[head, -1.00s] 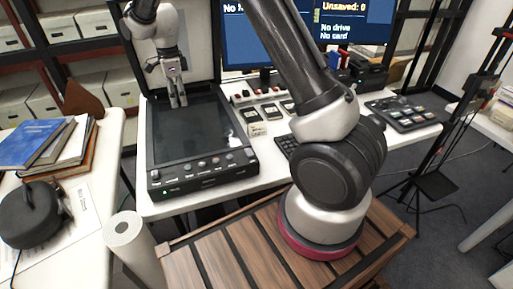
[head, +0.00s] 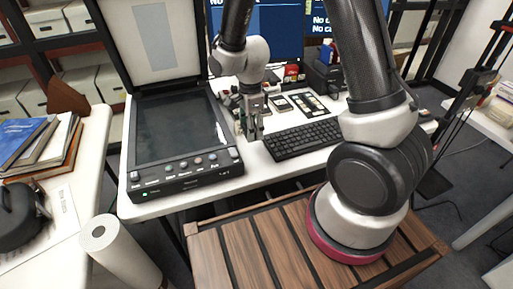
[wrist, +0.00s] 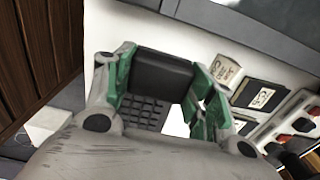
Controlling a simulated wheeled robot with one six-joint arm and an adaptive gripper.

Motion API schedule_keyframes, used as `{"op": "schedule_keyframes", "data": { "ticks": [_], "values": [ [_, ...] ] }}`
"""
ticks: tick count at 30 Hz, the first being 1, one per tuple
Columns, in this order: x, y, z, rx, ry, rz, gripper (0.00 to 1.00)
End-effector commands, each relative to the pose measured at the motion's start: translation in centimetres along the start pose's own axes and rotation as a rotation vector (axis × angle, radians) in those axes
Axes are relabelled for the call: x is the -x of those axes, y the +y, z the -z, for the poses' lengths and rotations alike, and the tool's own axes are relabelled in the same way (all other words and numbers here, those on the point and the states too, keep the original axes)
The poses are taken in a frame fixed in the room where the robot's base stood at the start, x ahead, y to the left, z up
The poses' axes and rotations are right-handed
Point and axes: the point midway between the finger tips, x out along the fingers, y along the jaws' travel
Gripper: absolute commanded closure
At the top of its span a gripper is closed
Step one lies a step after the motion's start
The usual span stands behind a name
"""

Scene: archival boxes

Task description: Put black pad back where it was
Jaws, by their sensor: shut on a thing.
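My gripper (head: 252,134) is over the white desk, between the flatbed scanner (head: 181,130) and the left end of the keyboard (head: 303,138). In the wrist view my gripper (wrist: 160,80) is shut on the black pad (wrist: 160,75), a dark block held between the green fingertips. The keyboard also shows partly behind the pad in the wrist view (wrist: 150,108). The pad is hard to make out in the head view. Its height above the desk is unclear.
The scanner's lid (head: 157,40) stands open and its glass is bare. Small cards and cases (head: 312,103) lie behind the keyboard, below the monitors (head: 281,35). A slatted wooden surface (head: 270,235) and a white paper roll (head: 118,250) are in front.

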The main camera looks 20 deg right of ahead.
Motion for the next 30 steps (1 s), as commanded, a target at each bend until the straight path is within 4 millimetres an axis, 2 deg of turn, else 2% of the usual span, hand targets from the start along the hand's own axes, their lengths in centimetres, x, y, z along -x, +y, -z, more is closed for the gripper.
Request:
{"op": "schedule_keyframes", "data": {
  "ticks": [3,8,15,27,28,30],
  "values": [
    [-2.2,0.1,0.1,0.0,0.002,-0.004,0.64],
    [-3.9,0.0,0.0,-0.001,0.001,-0.004,0.64],
    [-7.2,0.0,0.0,-0.001,0.001,-0.003,0.64],
    [-7.7,0.0,0.0,-0.001,0.001,-0.002,0.64],
    [-7.7,0.0,0.0,-0.001,0.0,-0.001,0.4],
    [-7.7,0.0,0.0,-0.001,0.0,-0.001,0.27]
  ]
}}
